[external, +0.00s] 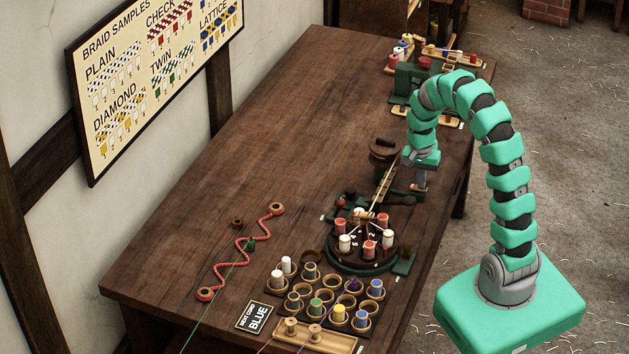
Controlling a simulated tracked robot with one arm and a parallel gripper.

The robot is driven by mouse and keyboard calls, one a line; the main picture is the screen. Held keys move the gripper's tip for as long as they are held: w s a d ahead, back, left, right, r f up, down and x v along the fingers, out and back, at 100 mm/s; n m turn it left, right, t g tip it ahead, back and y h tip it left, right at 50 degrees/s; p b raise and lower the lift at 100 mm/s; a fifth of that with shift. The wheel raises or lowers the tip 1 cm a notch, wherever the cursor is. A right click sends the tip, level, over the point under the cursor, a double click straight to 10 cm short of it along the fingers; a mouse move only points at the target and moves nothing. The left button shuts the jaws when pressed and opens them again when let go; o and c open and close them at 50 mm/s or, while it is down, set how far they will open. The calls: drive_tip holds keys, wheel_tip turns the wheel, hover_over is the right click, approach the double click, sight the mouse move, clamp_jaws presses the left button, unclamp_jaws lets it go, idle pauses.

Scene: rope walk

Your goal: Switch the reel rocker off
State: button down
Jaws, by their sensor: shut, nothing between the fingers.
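My gripper (420,184) hangs at the end of the green segmented arm, pointing down near the table's right edge. It is shut with nothing in it. Just below and left of it is a dark machine part (398,198) beside the braiding stand. A dark reel-like drum (383,151) stands to the left of the gripper. I cannot make out the reel rocker for certain; it is too small or hidden by the arm, and its position cannot be read. I cannot tell whether the fingertips touch anything.
A round braiding stand (334,258) with red and white bobbins stands in front, with a slanted wooden arm (386,184) above it. A green machine (408,80) stands behind. The table's left middle is clear.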

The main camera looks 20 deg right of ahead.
sight(412, 185)
drive_tip(key=shift+a+f, duration=0.4)
drive_tip(key=shift+f, duration=0.05)
drive_tip(key=shift+w+a+f, duration=0.15)
drive_tip(key=shift+w+a, duration=0.15)
drive_tip(key=shift+s, duration=0.15)
drive_tip(key=shift+d, duration=0.1)
wheel_tip(412, 185, up, 15)
drive_tip(key=w+p, duration=0.1)
drive_tip(key=shift+w+a+p, duration=0.3)
drive_tip(key=shift+a+p, duration=0.05)
drive_tip(key=shift+a, duration=0.1)
drive_tip(key=shift+w+d+f+b, duration=0.1)
drive_tip(key=shift+b, duration=0.25)
